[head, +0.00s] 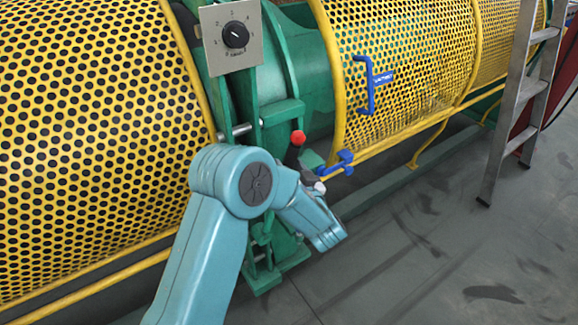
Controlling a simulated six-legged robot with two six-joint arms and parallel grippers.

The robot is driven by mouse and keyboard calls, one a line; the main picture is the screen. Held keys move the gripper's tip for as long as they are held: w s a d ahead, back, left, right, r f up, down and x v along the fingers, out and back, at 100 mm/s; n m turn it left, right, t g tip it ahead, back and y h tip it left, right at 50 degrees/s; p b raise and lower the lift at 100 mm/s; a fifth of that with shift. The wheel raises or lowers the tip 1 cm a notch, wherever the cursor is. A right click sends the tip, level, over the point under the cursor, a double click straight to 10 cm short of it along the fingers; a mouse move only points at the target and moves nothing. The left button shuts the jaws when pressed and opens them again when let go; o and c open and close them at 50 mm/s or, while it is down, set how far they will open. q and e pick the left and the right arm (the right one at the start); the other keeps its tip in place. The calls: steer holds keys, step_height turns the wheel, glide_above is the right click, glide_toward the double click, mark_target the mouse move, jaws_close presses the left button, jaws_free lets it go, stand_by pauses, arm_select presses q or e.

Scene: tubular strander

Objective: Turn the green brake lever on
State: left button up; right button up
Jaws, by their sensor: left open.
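My left arm comes in from the lower left and bends just below the knob. My left gripper (316,184) shows only in small part, just below and right of the knob, close to the stem. It is open; whether it touches the lever I cannot tell. My right gripper is out of view.
A control plate with a black dial (236,35) is above the knob. Yellow perforated guards (90,130) flank the green frame. A ladder (515,95) stands right; the lower-right floor is clear.

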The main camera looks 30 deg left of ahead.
arm_select(q)
steer(key=shift+w+a, duration=0.4)
steer(key=shift+a, duration=0.15)
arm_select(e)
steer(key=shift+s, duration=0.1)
arm_select(q)
jaws_close()
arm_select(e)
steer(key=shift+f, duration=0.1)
